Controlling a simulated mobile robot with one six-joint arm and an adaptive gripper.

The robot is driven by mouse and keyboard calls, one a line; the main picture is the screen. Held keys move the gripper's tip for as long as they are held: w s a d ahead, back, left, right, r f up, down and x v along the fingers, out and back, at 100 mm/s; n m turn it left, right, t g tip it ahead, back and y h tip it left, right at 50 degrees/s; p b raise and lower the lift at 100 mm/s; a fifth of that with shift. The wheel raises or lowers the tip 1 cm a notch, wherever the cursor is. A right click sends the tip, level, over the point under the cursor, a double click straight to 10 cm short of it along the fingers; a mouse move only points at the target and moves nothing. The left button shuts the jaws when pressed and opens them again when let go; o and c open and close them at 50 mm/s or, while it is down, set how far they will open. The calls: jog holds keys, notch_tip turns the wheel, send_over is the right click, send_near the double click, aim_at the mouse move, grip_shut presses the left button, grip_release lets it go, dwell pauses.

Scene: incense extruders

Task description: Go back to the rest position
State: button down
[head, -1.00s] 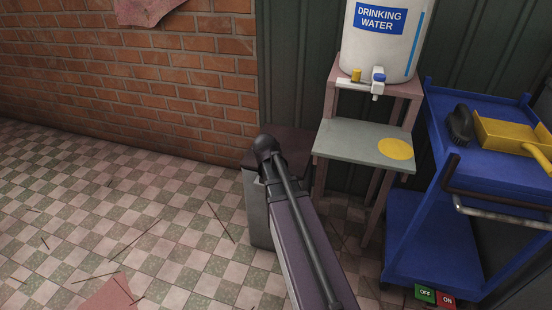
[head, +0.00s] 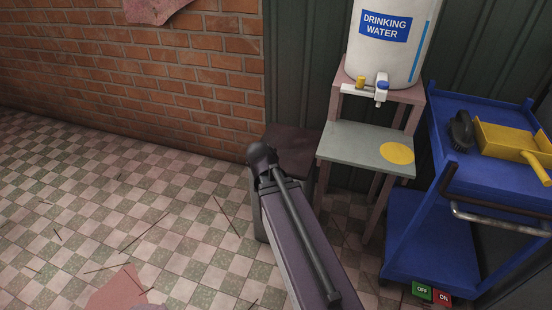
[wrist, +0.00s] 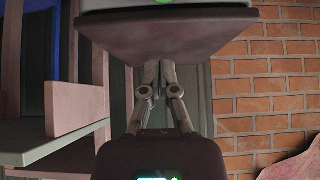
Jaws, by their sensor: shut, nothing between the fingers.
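My gripper (wrist: 159,78) shows in the wrist view with its two fingers drawn together, shut and empty. Its tips run up to the edge of a dark brown slab, which may be part of my own arm, and are partly hidden there. In the head view my arm reaches up from the bottom middle to a dark rounded joint. The gripper itself cannot be made out in that view.
A stand (head: 366,149) with a white water dispenser (head: 391,50) is right of my arm. A blue trolley (head: 483,178) holds a brush (head: 461,131) and yellow dustpan (head: 512,146). A brick wall (head: 130,70) rises behind. The left floor is mostly clear, with scattered sticks.

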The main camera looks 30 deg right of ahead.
jog(key=shift+s+a, duration=0.2)
dwell(0.5)
jog(key=s+a+f+n+g+y, duration=0.25)
jog(key=s+a+n, duration=0.2)
jog(key=a, duration=0.25)
jog(key=s+a+f+n+g+y, duration=0.25)
jog(key=s+a+n, duration=0.2)
jog(key=a, duration=0.35)
notch_tip(320, 180, up, 34)
jog(key=p, duration=3.3)
jog(key=shift+s+d+g+y+p, duration=0.2)
jog(key=shift+d+g+y+p, duration=0.1)
jog(key=shift+g, duration=0.1)
jog(key=shift+a+r, duration=0.1)
